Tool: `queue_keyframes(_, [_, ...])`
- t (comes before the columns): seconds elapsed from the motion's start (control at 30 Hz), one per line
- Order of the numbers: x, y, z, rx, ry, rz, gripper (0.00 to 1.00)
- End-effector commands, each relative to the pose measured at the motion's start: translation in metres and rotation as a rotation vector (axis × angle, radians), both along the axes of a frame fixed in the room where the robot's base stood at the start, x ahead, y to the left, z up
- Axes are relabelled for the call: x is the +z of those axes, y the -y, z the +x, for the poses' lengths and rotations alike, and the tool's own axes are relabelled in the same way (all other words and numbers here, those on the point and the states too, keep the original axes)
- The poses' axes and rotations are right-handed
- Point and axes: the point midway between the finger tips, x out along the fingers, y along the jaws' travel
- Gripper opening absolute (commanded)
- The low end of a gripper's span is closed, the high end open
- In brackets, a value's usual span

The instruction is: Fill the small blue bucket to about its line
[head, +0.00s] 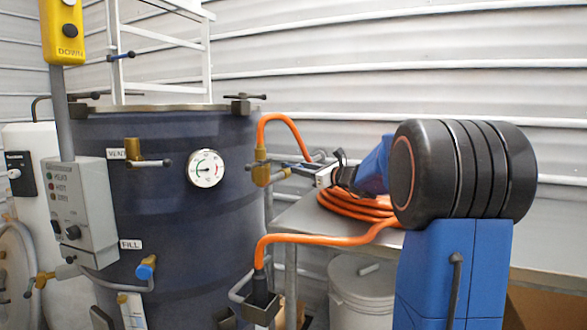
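I do not see the small blue bucket or its line in this view. A large dark blue tank (180,205) fills the left half, with a label reading FILL (130,244). A valve with a blue knob (146,268) sits on a pipe below that label. A brass valve (262,170) is at the tank's right side, with an orange hose (285,122) looping into its top. My gripper (297,168) points left, close to the brass valve's handle. Whether it touches the handle, and how far its fingers are apart, I cannot tell.
A grey table (300,217) carries coiled orange hose (350,203). A lidded white bucket (362,290) stands beneath it. A black nozzle (262,292) sits in a holder beside the tank. A grey control box (84,212) and yellow pendant (62,30) are at left.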

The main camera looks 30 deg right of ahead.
Motion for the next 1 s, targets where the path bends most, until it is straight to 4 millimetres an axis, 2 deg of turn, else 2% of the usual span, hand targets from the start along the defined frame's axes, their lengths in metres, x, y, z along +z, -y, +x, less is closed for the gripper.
queue_keyframes(0.3, [0.0,0.019,-0.061,-0.003,0.0,0.001,0.3])
queue_keyframes(0.5, [0.0,0.026,-0.087,-0.003,0.001,0.0,0.3])
queue_keyframes(0.7, [0.0,0.029,-0.097,-0.001,0.0,0.001,0.3])
queue_keyframes(1.0, [0.0,0.029,-0.097,0.0,0.0,0.001,0.3])
